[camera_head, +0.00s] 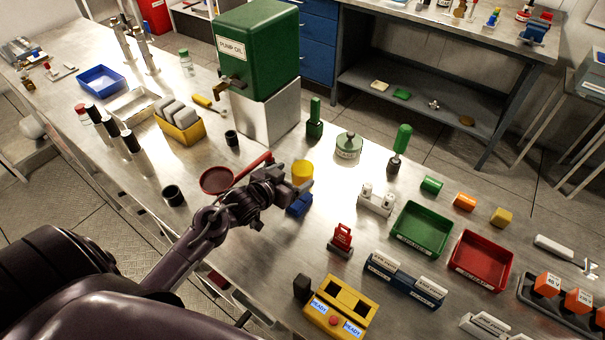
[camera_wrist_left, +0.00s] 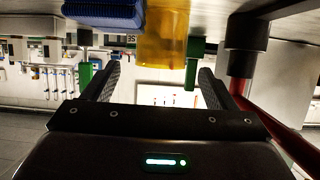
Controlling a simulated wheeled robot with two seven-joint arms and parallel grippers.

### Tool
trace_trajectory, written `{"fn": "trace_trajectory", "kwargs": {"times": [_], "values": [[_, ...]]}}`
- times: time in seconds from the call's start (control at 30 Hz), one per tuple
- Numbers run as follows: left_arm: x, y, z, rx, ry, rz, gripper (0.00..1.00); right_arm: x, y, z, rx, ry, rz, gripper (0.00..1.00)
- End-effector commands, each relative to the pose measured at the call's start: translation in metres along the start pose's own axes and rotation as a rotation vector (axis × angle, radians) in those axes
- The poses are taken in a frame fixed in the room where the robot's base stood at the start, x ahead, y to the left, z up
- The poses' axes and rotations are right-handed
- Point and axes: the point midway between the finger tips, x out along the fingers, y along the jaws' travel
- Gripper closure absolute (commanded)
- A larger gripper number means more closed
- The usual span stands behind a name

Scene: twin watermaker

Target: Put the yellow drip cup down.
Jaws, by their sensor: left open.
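The yellow drip cup (camera_head: 302,170) is upright at the middle of the bench, just beyond my left gripper (camera_head: 288,188). In the left wrist view, which appears upside down, the yellow cup (camera_wrist_left: 165,38) shows at the top between the lines of the two fingers. My left gripper (camera_wrist_left: 159,72) is open, with a finger on either side and a gap to the cup. Whether the cup's base touches the bench is hard to see in the head view. My right gripper is not in view.
A blue block (camera_head: 299,205) lies close beside the gripper. A red round pan (camera_head: 217,181) with a red handle is just left of it. The green pump oil tank (camera_head: 257,50) stands behind on a metal block. Green (camera_head: 422,229) and red (camera_head: 481,260) trays lie to the right.

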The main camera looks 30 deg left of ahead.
Motion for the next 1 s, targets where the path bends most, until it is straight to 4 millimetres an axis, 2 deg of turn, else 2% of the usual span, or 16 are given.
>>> {"fn": "trace_trajectory", "kwargs": {"times": [0.17,0.3,0.63,1.0], "values": [[0.024,0.002,-0.012,-0.002,0.004,-0.001,0.21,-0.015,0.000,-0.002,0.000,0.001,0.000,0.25],[0.041,0.002,-0.009,-0.002,0.001,-0.001,0.21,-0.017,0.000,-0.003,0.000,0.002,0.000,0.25],[0.048,0.002,-0.007,0.001,0.001,-0.001,0.21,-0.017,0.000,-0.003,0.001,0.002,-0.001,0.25],[0.048,0.002,-0.007,0.000,0.001,-0.001,0.68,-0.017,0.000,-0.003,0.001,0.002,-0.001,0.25]]}}
